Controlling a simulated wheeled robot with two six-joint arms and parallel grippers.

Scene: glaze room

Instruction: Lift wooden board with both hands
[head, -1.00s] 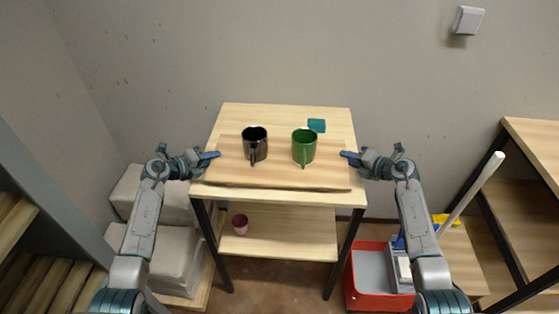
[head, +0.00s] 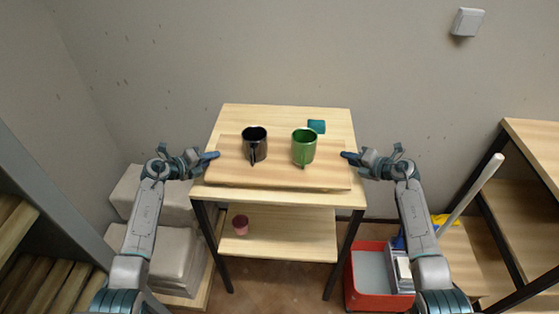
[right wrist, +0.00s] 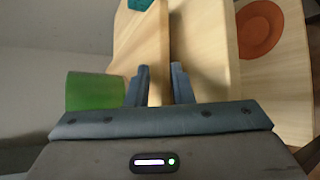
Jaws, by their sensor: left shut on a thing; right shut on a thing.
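The wooden board (head: 275,178) lies level over the front part of the small wooden table (head: 285,112). A black mug (head: 254,146) and a green mug (head: 304,150) stand upright on it. My left gripper (head: 212,156) is shut on the board's left edge. My right gripper (head: 347,155) is shut on its right edge. In the right wrist view the board (right wrist: 145,45) runs down between the fingers of my right gripper (right wrist: 161,88), with the green mug (right wrist: 95,91) to the left. Any gap under the board is too small to judge.
A teal block (head: 317,126) is behind the green mug. Pale blocks (head: 170,245) are stacked at left.

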